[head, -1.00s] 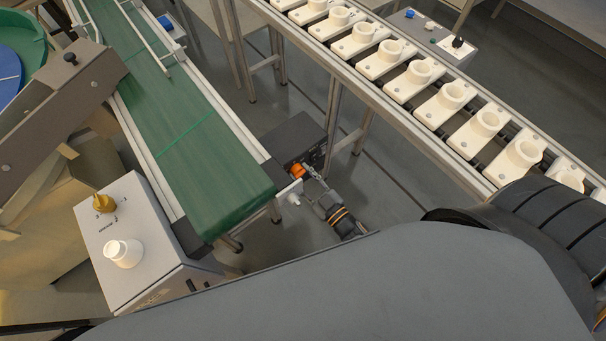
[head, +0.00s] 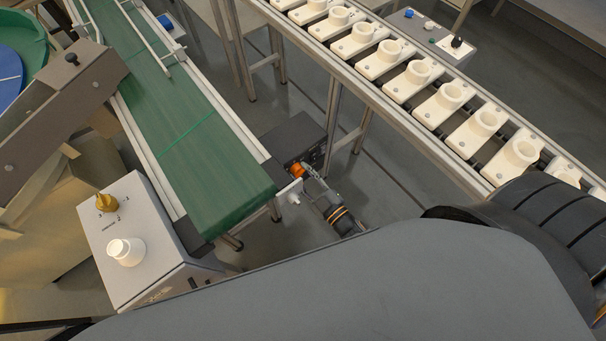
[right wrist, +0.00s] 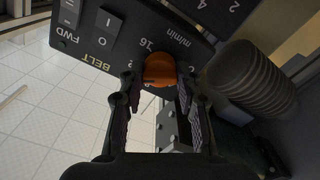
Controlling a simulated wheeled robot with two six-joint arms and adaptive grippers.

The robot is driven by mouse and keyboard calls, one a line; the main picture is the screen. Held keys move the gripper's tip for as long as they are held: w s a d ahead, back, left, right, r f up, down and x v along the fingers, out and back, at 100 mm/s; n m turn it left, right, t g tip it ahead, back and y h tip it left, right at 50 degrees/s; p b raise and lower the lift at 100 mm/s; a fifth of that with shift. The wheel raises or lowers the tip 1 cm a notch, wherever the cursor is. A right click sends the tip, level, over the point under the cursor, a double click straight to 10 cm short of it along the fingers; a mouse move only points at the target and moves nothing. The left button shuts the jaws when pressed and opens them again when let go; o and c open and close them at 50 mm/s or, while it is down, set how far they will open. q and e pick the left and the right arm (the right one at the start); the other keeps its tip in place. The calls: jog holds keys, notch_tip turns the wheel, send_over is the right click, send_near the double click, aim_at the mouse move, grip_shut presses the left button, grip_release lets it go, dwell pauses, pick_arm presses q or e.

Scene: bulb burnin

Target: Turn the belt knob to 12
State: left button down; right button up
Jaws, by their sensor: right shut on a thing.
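The orange belt knob (right wrist: 160,69) is on a dark control panel (right wrist: 118,38) marked "BELT", "FWD", "16" and "m/min" in the right wrist view. In the head view the orange knob (head: 298,170) is beside the end of the green conveyor. My right gripper (right wrist: 160,84) is shut on the knob, one finger on each side of it. In the head view, the right gripper (head: 307,179) is small, with its wrist below it. The "16" mark shows just above the knob. The knob's pointer and most of its scale are hidden. My left gripper is not in view.
The green conveyor belt (head: 200,150) runs to the left of my right gripper. A grey box (head: 155,225) with a yellow knob and a white knob stands at lower left. A rail with several white sockets (head: 450,97) crosses the upper right. My grey arm fills the bottom.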

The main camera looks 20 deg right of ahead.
jog(key=o, duration=1.2)
jog(key=shift+c, duration=0.2)
jog(key=v, duration=1.2)
